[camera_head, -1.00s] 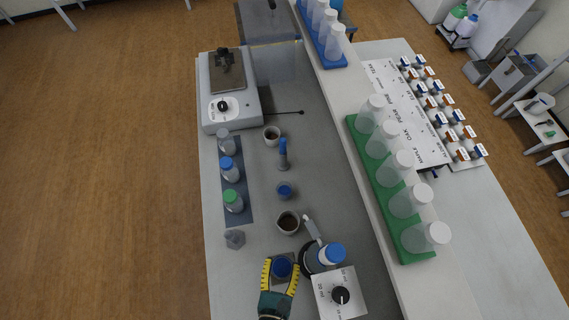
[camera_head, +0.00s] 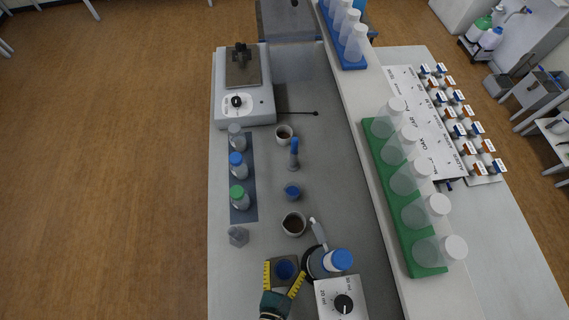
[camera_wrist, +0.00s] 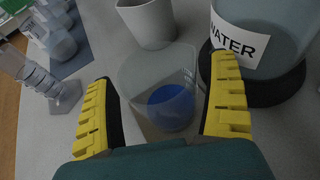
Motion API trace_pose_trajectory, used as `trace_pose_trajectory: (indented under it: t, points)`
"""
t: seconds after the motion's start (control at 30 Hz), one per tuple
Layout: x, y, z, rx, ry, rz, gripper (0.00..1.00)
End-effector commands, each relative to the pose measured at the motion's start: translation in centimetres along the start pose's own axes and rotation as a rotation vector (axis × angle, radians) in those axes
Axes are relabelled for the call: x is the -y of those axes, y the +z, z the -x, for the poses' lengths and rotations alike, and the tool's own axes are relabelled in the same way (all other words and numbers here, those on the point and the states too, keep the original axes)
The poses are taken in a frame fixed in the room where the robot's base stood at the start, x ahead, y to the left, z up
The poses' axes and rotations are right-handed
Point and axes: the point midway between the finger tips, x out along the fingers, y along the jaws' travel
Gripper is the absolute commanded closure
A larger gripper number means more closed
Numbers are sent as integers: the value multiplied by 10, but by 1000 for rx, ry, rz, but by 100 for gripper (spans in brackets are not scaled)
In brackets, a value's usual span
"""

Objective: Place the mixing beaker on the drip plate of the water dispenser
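The mixing beaker, a clear cup with a blue bottom (camera_head: 285,269), stands upright in the head view; it also shows in the wrist view (camera_wrist: 165,98). A brownish-grey square drip plate (camera_head: 283,259) lies beneath it, and the beaker appears to rest on it. The water dispenser has a blue-capped bottle (camera_head: 338,261), labelled WATER in the wrist view (camera_wrist: 255,40), right beside the beaker. My gripper (camera_head: 283,274) has its yellow fingers on either side of the beaker. In the wrist view (camera_wrist: 165,112) the fingers are spread, with gaps to the beaker's walls.
A dial box (camera_head: 341,299) stands right of my gripper. A soil-filled cup (camera_head: 293,224) stands just behind the beaker. A small clear vessel (camera_head: 238,236) and several capped bottles on a dark mat (camera_head: 243,213) are to the left. A green rack (camera_head: 398,235) stands on the raised shelf.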

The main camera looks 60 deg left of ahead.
Motion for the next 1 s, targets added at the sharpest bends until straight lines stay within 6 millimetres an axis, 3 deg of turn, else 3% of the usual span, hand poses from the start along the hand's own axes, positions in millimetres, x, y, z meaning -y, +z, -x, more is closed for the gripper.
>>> trace_pose_trajectory:
  t: [0.63,1.0]
  points:
    - [0,2,4,0,-1,-2,11]
    - [3,2,53,0,-11,-3,11]
